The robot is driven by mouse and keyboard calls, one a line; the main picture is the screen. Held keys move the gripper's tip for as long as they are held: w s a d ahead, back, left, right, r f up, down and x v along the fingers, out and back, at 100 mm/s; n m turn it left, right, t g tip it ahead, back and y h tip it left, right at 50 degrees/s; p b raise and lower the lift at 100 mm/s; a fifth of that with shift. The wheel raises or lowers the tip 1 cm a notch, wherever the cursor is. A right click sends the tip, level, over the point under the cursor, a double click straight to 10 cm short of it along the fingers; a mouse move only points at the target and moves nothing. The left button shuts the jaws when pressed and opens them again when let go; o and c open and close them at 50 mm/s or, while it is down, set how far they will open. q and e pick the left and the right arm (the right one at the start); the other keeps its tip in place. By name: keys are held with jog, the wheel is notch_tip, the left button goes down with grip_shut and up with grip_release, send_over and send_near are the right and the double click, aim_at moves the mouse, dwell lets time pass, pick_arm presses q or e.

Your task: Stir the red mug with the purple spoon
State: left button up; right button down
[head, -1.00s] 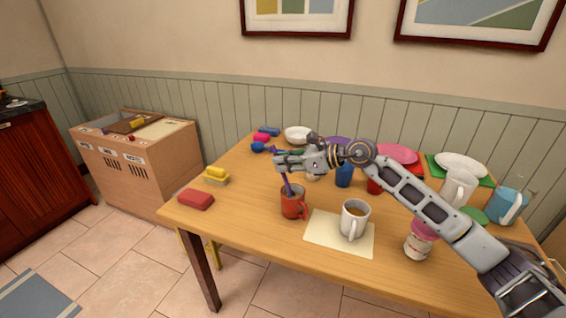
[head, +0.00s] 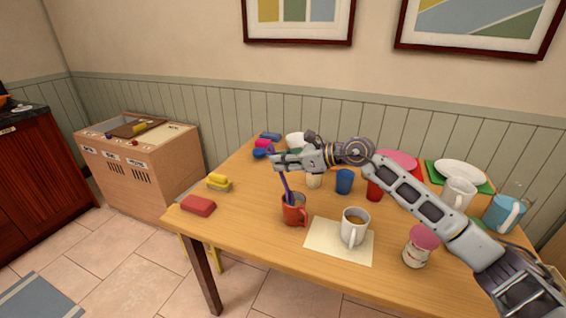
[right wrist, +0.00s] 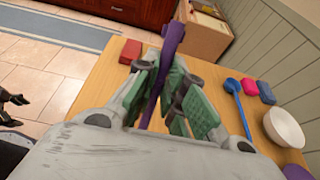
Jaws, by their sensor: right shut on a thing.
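The red mug (head: 294,211) stands upright on the table near its front left part. The purple spoon (head: 285,185) leans with its lower end inside the mug; that end is hidden by the mug's wall. My right gripper (head: 278,161) is above the mug and shut on the spoon's upper part. In the right wrist view the purple spoon (right wrist: 173,40) passes between the green-padded fingers (right wrist: 160,97). The mug does not show in the right wrist view.
A white mug (head: 355,227) with brown liquid stands on a cream mat (head: 322,239) right of the red mug. A red block (head: 198,205) and a yellow sponge (head: 219,183) lie left. Cups and plates crowd the right and back.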

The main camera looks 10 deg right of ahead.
aim_at(274, 148)
jog(key=shift+w+a+r+p, duration=0.2)
jog(key=shift+r+p, duration=0.3)
jog(key=shift+r, duration=0.2)
jog(key=shift+w+a+r+p, duration=0.1)
jog(key=shift+a+r+p, duration=0.15)
jog(key=shift+r+p, duration=0.4)
jog(key=shift+w+a+r+p, duration=0.1)
jog(key=shift+a+r+p, duration=0.1)
jog(key=shift+r+p, duration=0.4)
jog(key=shift+r, duration=0.15)
jog(key=shift+r, duration=0.15)
jog(key=shift+r+p, duration=1.05)
jog(key=shift+r, duration=0.8)
